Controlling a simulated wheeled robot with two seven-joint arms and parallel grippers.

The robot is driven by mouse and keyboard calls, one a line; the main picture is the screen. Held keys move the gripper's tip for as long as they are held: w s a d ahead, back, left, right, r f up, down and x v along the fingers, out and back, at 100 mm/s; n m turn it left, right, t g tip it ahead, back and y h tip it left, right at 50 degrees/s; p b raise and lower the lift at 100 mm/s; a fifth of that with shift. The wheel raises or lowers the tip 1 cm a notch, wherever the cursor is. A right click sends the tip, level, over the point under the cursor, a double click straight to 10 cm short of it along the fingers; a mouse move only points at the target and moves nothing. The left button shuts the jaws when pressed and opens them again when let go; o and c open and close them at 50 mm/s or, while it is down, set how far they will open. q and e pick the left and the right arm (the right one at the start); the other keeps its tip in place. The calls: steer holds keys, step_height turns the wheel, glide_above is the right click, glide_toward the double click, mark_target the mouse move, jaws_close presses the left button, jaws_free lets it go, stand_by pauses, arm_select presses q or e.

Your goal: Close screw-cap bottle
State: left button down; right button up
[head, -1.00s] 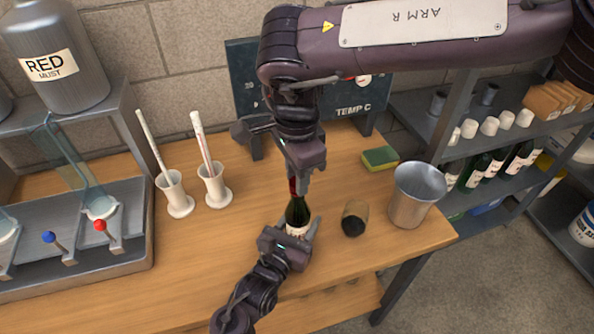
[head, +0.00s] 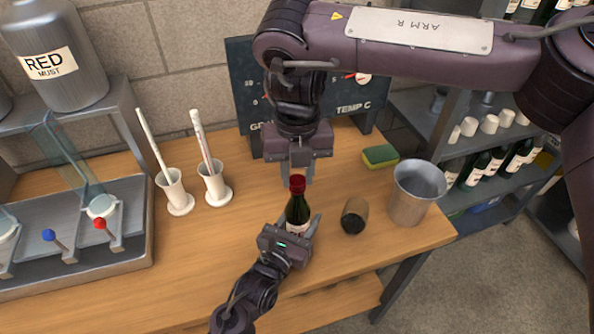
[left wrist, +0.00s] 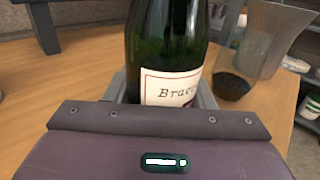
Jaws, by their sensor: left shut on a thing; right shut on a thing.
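A dark green bottle (head: 297,212) with a white label stands upright on the wooden bench in the head view. A red cap (head: 297,184) sits at the top of its neck. My left gripper (head: 302,228) is shut on the bottle's lower body. The left wrist view shows the green glass (left wrist: 165,40) and the label (left wrist: 172,88) between the fingers. My right gripper (head: 300,172) comes down from above and is shut on the red cap, its fingers at the cap's level. The cap's threads and how tightly it sits cannot be seen.
Two white holders (head: 174,192) with sticks stand left. A temperature board (head: 245,90) is behind.

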steer(key=m, duration=0.4)
steer(key=shift+m, duration=0.3)
steer(key=m, duration=0.4)
steer(key=shift+d, duration=0.1)
steer(key=m, duration=1.2)
steer(key=shift+m, duration=0.4)
steer(key=m, duration=1)
steer(key=shift+s+m, duration=0.1)
steer(key=shift+m, duration=0.2)
steer(key=o, duration=0.9)
steer(key=shift+o, duration=0.2)
